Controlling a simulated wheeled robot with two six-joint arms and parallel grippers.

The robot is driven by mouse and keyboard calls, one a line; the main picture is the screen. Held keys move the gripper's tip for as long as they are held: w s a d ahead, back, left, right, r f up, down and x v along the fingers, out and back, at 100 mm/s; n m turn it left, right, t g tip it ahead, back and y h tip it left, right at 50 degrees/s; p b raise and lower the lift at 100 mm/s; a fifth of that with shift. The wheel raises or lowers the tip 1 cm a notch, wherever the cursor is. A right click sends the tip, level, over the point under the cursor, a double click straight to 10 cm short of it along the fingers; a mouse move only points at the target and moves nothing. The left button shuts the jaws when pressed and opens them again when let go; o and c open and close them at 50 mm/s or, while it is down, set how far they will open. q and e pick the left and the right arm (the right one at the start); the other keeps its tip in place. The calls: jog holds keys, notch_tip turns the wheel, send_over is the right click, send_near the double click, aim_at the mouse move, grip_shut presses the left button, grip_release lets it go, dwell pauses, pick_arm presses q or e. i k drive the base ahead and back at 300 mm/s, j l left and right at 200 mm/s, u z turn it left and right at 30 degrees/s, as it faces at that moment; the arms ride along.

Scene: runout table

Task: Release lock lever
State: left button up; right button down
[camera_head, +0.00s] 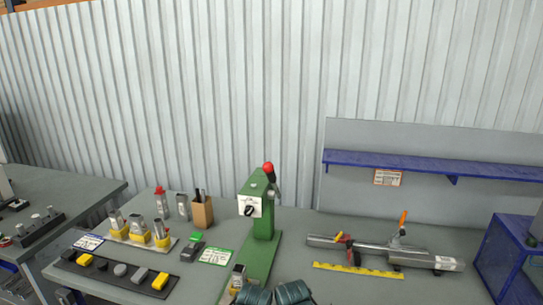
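Two lever-like parts show on the table, and I cannot tell which is the lock lever. One is an orange-handled lever (403,218), standing up and slightly tilted on a grey metal slide fixture (375,249) at the right. The other is a dark lever with a red knob (268,167) on top of the green press-like stand (264,222) in the middle. Neither gripper's fingers show; nothing touches either lever.
A yellow ruler strip (358,270) lies in front of the fixture. A blue box-like frame (514,265) stands at the right edge, a blue shelf (430,164) behind. Left are metal blocks in yellow holders (138,233), a brown box (202,212) and a black strip (118,271).

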aim_at(341, 235)
jog(key=i+z, duration=0.2)
jog(key=i, duration=0.25)
jog(key=i+j+z, duration=0.25)
jog(key=i, duration=0.15)
jog(key=l, duration=0.1)
